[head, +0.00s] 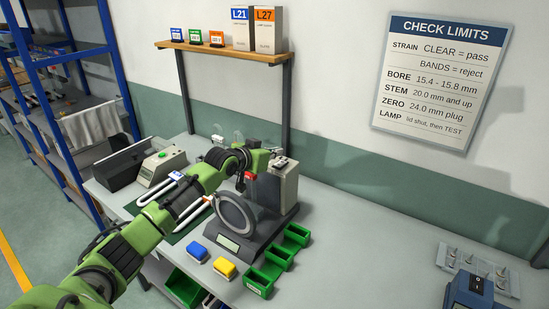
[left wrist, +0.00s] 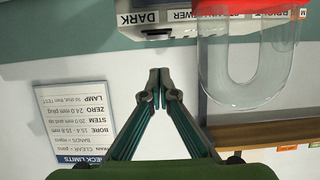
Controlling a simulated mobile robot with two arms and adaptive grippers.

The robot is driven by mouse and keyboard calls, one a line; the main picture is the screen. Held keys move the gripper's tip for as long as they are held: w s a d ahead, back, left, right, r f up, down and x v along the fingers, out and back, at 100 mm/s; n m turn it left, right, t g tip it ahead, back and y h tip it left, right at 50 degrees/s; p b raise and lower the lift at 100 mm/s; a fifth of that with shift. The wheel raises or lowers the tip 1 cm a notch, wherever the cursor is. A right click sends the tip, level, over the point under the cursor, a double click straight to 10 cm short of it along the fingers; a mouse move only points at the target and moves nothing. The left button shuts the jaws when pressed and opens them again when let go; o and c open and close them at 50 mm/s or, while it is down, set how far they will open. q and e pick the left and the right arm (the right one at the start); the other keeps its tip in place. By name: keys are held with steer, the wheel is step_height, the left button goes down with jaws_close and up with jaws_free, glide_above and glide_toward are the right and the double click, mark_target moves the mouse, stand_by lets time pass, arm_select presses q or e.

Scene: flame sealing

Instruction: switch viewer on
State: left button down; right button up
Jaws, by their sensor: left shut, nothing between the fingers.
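The viewer stands on the bench with a round ring-shaped window (head: 238,215) on a dark base and a grey upright box (head: 286,188) behind it. My left gripper (head: 277,161) is at the top of that box in the head view. In the left wrist view its two fingers (left wrist: 160,86) are shut with nothing between them. A pale housing with a DARK label (left wrist: 139,18) lies at the top edge of that view, apart from the fingertips in the picture. A small dark part (left wrist: 156,34) sits below the label. I cannot tell whether the fingertips touch the viewer.
A clear glass U-bend (left wrist: 248,70) under a red part is close on the right in the wrist view. Green bins (head: 278,257), a blue block (head: 197,252) and a yellow block (head: 224,267) lie before the viewer. A wall shelf (head: 222,50) is above.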

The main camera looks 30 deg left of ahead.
arm_select(q)
steer(key=f, duration=0.3)
steer(key=shift+s+a+f+p, duration=0.1)
steer(key=shift+s+f+p, duration=0.1)
steer(key=shift+s+p, duration=0.2)
arm_select(e)
steer(key=shift+s+r, duration=0.25)
steer(key=shift+r, duration=0.55)
steer(key=shift+w+f, duration=0.1)
steer(key=shift+w, duration=0.05)
arm_select(q)
steer(key=f+t+b, duration=0.1)
steer(key=b, duration=0.3)
steer(key=shift+f+t+b, duration=0.3)
steer(key=shift+f+b, duration=0.1)
step_height(320, 180, up, 5)
steer(key=p, duration=0.5)
glide_above(277, 165)
steer(key=v, duration=0.2)
steer(key=f+b+v, duration=0.2)
steer(key=b+v, duration=0.2)
steer(key=v, duration=0.6)
steer(key=shift+s+r, duration=0.25)
steer(key=shift+s, duration=0.05)
arm_select(e)
steer(key=f, duration=0.2)
steer(key=s+f, duration=0.1)
steer(key=f, duration=0.1)
steer(key=shift+a, duration=0.3)
